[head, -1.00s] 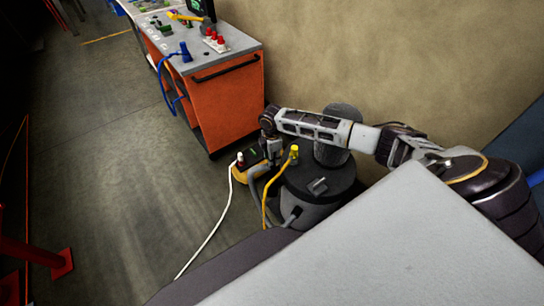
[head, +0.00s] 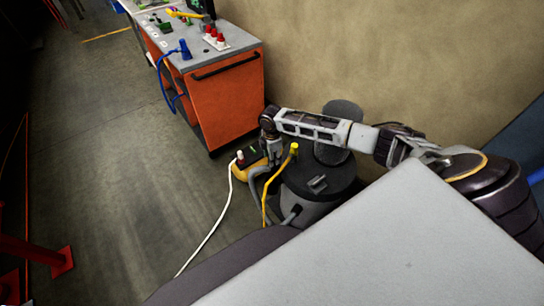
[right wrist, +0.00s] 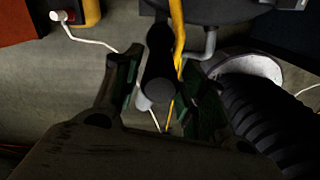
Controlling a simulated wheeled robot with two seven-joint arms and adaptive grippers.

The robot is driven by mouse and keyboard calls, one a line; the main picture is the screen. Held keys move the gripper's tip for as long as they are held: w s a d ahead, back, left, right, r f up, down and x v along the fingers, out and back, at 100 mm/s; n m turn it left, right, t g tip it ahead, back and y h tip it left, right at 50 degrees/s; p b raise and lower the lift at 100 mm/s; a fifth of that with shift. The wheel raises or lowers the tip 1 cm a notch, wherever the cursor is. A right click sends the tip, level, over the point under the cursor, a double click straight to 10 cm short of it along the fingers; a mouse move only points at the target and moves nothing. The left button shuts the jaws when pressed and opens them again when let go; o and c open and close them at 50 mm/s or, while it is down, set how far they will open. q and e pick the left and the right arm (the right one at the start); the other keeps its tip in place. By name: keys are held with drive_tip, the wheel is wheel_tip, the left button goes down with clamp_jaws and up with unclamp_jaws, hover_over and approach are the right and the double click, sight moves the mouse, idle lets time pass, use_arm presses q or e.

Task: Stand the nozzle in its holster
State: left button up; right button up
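My right gripper (head: 271,150) is low beside the dark round floor canister (head: 318,180), at the end of my arm reaching in from the right. In the right wrist view its two green-padded fingers (right wrist: 160,68) are spread on either side of a dark cylinder (right wrist: 160,60), which seems to be the nozzle. Narrow gaps show beside the cylinder, so I see no firm grip. A grey bent hose (head: 253,180) runs from the canister to under the gripper. I cannot make out the holster for certain. My left gripper is not in view.
A yellow-and-black power strip (head: 246,164) with a white cord (head: 210,236) lies near the gripper. A yellow cord (head: 265,205) hangs by the canister. A grey-topped cylinder (head: 343,110) stands behind.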

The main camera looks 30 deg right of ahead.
drive_tip(key=shift+o, duration=0.7)
wheel_tip(320, 180, up, 12)
idle(0.4)
drive_tip(key=shift+s+a, duration=0.1)
drive_tip(key=shift+a, duration=0.05)
idle(1.0)
